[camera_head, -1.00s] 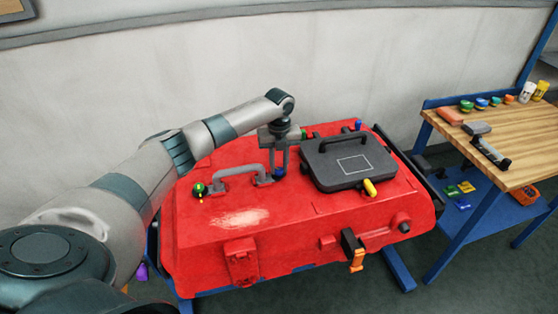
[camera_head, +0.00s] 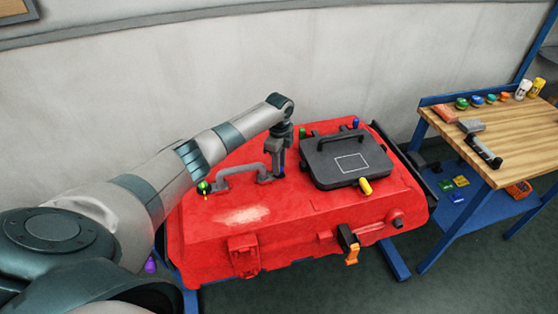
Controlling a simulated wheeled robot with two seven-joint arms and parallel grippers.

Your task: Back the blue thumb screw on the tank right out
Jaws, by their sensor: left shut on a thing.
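The red tank (camera_head: 290,222) lies in the middle of the view. My left gripper (camera_head: 281,170) points down onto the tank's top, between the grey handle and the black lid. It is shut on the blue thumb screw (camera_head: 281,173), of which only a little blue shows at the fingertips. I cannot tell how far the screw stands out of the tank. My right gripper is out of view.
The black lid (camera_head: 328,174) with its handle is close on the right of my left gripper; the grey handle (camera_head: 240,170) is on its left. Green, yellow and another blue fitting (camera_head: 355,123) stand on the tank. A wooden workbench (camera_head: 522,125) is at right.

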